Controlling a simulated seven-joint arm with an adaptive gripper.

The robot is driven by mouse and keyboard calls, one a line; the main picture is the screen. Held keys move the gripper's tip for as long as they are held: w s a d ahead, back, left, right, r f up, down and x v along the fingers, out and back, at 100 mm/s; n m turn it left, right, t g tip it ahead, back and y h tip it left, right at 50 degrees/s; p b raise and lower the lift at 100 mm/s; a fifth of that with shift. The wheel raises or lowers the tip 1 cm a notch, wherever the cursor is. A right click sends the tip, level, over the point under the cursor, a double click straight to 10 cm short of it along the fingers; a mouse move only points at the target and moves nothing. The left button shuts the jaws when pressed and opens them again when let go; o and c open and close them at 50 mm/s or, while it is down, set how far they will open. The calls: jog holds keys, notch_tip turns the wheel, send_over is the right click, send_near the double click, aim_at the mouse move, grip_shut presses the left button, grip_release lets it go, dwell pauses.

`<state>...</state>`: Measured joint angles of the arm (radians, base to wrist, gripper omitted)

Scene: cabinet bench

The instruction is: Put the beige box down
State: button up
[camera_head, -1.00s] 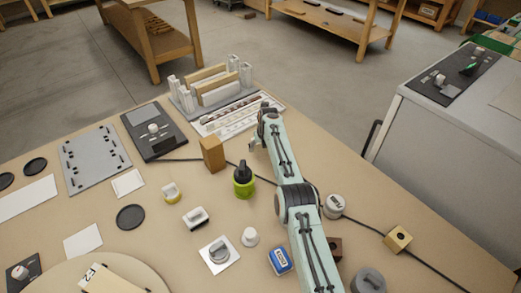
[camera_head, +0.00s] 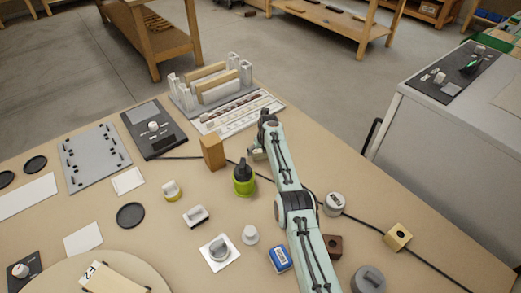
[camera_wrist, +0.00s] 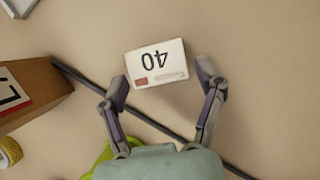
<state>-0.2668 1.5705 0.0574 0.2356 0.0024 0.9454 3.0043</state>
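The beige box (camera_wrist: 156,64) is a small pale box with "40" and a red patch on its upper face, in the wrist view. It appears to rest on the bench. My gripper (camera_wrist: 162,83) is open, with one finger on each side of the box's near end and a visible gap at both. In the head view, my gripper (camera_head: 258,149) is low over the bench, right of the brown block, and the box is mostly hidden by it.
The upright brown block (camera_head: 212,153) stands just left of my gripper. A lime-green pot with a black top (camera_head: 243,179) is close in front. A black cable (camera_wrist: 150,121) crosses beneath my fingers. A white slotted tray (camera_head: 238,115) and a rack (camera_head: 211,85) lie behind.

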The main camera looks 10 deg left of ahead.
jog(key=shift+r, duration=0.1)
jog(key=shift+r, duration=0.75)
jog(key=shift+d+r, duration=0.1)
jog(key=shift+r, duration=0.55)
jog(key=v, duration=1)
jog(key=shift+s, duration=0.25)
jog(key=s+d+r+n+g, duration=0.1)
jog(key=s+d+r+n, duration=0.25)
jog(key=s+n, duration=0.3)
jog(key=s+d+r+n+h, duration=0.1)
jog(key=s+d+r+n, duration=0.2)
jog(key=s+r+n, duration=0.3)
jog(key=s+d+r+n+g, duration=0.1)
jog(key=s+d+r+n, duration=0.3)
jog(key=s+n, duration=0.3)
jog(key=s+d+f+n+g, duration=0.1)
jog(key=s+n, duration=0.5)
jog(key=s, duration=0.6)
jog(key=s+d+f+n+g, duration=0.1)
jog(key=s+d+f+n, duration=0.1)
jog(key=s+n, duration=0.5)
jog(key=s+d, duration=0.1)
jog(key=s, duration=0.4)
jog(key=shift+s, duration=0.3)
